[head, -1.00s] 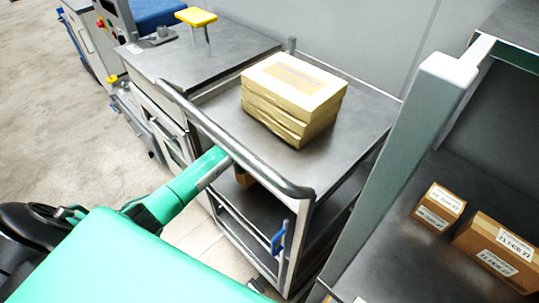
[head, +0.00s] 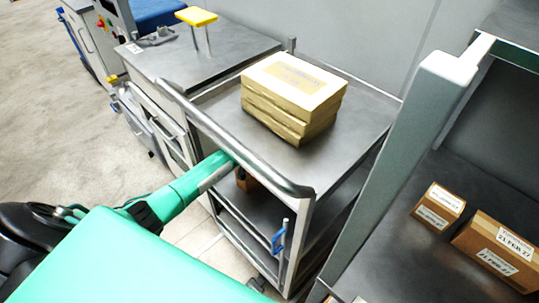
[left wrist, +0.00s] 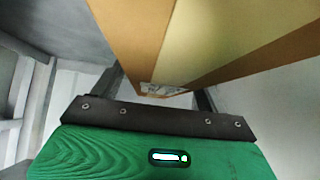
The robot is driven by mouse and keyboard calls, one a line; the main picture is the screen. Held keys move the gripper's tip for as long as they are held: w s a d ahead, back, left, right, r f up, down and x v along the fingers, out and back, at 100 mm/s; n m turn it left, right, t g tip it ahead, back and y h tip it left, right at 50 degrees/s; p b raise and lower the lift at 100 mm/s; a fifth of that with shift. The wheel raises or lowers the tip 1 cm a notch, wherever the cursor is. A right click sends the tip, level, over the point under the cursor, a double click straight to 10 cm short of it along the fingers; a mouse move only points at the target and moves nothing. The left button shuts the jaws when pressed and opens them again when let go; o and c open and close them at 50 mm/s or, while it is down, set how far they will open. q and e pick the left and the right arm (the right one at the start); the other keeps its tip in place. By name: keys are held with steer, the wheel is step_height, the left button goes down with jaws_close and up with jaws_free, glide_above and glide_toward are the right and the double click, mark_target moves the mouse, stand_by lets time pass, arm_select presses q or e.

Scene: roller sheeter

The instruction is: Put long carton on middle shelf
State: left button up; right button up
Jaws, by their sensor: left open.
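The long carton fills the top of the left wrist view as a brown box with a pale tape strip (left wrist: 200,38), very close to the camera. In the head view only a small brown piece of it (head: 249,184) shows under the cart's top shelf. My left gripper (left wrist: 160,88) is open, with its dark fingers on either side of the carton's near end; whether they touch it I cannot tell. In the head view my left arm reaches in below the cart's handle, and the gripper is mostly hidden there. My right gripper is not in view.
The metal cart has a top shelf (head: 352,120) holding a stack of flat cartons (head: 292,95), with lower shelves (head: 256,215) beneath. A rail handle (head: 235,145) runs above my left arm. Smaller brown boxes (head: 438,205) (head: 498,250) sit on a rack at right.

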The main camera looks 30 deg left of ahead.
arm_select(q)
steer(key=shift+r, duration=0.15)
steer(key=v, duration=0.5)
steer(key=shift+p, duration=0.3)
steer(key=s+a, duration=0.1)
steer(key=s, duration=0.2)
steer(key=s+a, duration=0.1)
steer(key=s, duration=0.2)
steer(key=s+a, duration=0.1)
steer(key=s, duration=0.3)
steer(key=shift+a+b, duration=0.2)
steer(key=shift+b, duration=0.2)
steer(key=shift+s+a, duration=0.3)
steer(key=shift+s, duration=0.35)
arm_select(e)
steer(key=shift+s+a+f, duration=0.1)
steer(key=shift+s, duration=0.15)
